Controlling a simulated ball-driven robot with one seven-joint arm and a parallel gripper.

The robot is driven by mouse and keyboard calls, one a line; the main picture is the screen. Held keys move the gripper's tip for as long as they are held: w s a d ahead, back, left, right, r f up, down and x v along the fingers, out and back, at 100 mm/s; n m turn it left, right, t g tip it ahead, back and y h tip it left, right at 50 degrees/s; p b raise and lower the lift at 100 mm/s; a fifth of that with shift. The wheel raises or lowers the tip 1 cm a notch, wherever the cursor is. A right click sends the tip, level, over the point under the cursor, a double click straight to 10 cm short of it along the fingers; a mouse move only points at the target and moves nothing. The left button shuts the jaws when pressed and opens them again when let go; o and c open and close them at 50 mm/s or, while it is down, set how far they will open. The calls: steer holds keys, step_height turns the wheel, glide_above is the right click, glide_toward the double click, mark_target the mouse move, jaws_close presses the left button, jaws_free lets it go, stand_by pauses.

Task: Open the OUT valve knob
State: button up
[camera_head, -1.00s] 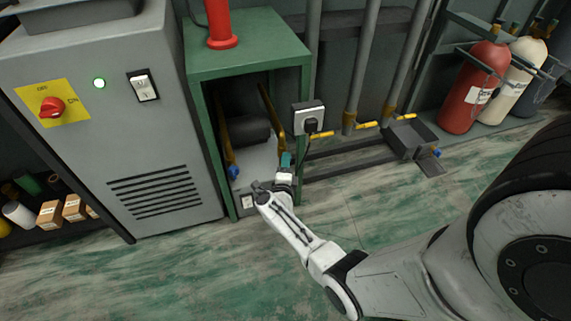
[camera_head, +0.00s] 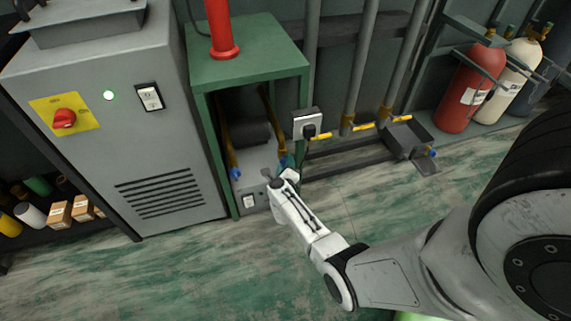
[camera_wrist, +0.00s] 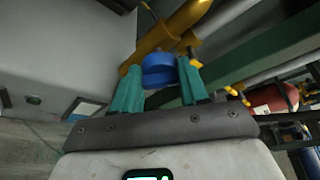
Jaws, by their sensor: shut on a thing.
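A blue round valve knob (camera_wrist: 158,70) sits on a brass-yellow pipe (camera_wrist: 172,35) in the wrist view. My gripper (camera_wrist: 160,66) is shut on this knob, with one teal finger on each side of it. In the head view my gripper (camera_head: 284,163) is at the right side of the green cabinet's opening, and its wrist hides most of the held knob. A second blue knob (camera_head: 236,173) is on the left pipe (camera_head: 227,140) inside the cabinet, apart from my gripper. No IN or OUT lettering is readable.
The green cabinet (camera_head: 250,68) has a post and a socket box (camera_head: 307,124) with a plug close to my gripper. A grey machine (camera_head: 150,90) stands to the left. Yellow-handled pipes and a red cylinder (camera_head: 470,90) are to the right. The front floor is clear.

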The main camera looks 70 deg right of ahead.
stand_by(0.4)
steer(key=o, duration=1)
steer(key=shift+o, duration=0.2)
steer(key=shift+f, duration=0.1)
